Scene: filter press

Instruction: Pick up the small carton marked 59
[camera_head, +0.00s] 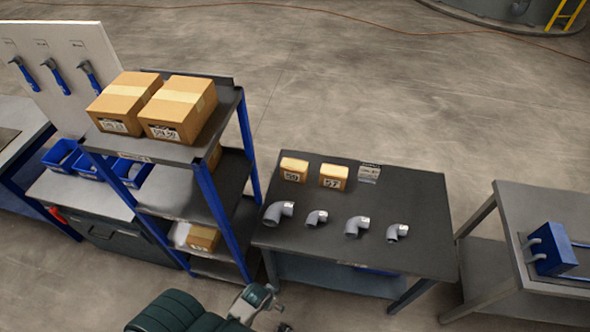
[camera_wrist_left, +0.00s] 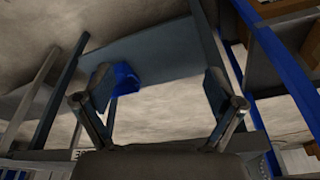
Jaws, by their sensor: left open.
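Two small cartons stand on the dark table (camera_head: 420,215). The left one (camera_head: 293,169) has a label that looks like 59, though the print is small. The right one (camera_head: 333,177) reads 57. My left gripper (camera_head: 275,308) is low at the bottom edge of the head view, in front of the table and well apart from the cartons. In the left wrist view its two fingers (camera_wrist_left: 160,100) are spread open with nothing between them. My right gripper is not in view.
Several grey pipe elbows (camera_head: 357,226) line the table's front, with a small grey block (camera_head: 369,174) beside the cartons. A blue-posted shelf rack (camera_head: 206,190) with big boxes (camera_head: 178,108) stands close on the left. Another table (camera_head: 560,215) with a blue device is on the right.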

